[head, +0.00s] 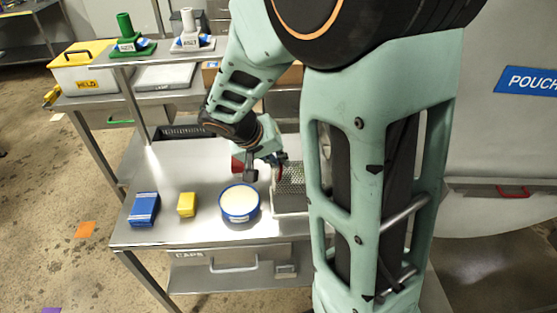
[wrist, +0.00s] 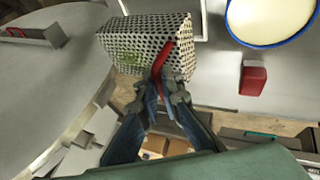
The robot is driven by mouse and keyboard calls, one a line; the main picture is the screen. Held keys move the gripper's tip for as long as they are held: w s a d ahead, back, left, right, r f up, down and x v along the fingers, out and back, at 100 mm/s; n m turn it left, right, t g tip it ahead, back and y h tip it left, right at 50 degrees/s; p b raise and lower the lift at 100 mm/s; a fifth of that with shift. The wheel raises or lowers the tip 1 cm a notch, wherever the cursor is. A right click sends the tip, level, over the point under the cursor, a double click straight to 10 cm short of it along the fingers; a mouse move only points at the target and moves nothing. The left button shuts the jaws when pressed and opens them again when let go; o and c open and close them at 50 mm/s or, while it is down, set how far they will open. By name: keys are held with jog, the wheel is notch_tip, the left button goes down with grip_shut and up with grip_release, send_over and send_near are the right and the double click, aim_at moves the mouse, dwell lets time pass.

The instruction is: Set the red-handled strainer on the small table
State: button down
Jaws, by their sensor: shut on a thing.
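The strainer is a perforated metal basket (head: 290,179) with a red handle, on the right of the steel table (head: 170,172) in the head view, partly hidden by my arm. In the wrist view the strainer (wrist: 135,45) fills the upper middle, and its red handle (wrist: 160,60) runs down between my fingers. My gripper (wrist: 172,88) is shut on this handle. Which table is the small one is unclear.
A round blue-rimmed tub (head: 239,204), a yellow box (head: 187,204) and a blue box (head: 144,209) stand along the table front. A red block (wrist: 252,79) is beside the tub. A shelf with green (head: 127,38) and white (head: 189,37) funnel-like items overhangs the back.

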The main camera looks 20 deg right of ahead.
aim_at(277, 175)
jog(key=shift+f+b, duration=1.85)
jog(key=shift+f, duration=1.1)
jog(key=shift+f+b, duration=0.95)
jog(key=shift+b, duration=0.2)
jog(key=shift+f, duration=0.15)
jog(key=shift+s+f, duration=0.1)
jog(key=c, duration=2.2)
grip_release()
jog(key=shift+o, duration=0.8)
jog(key=shift+a, duration=0.1)
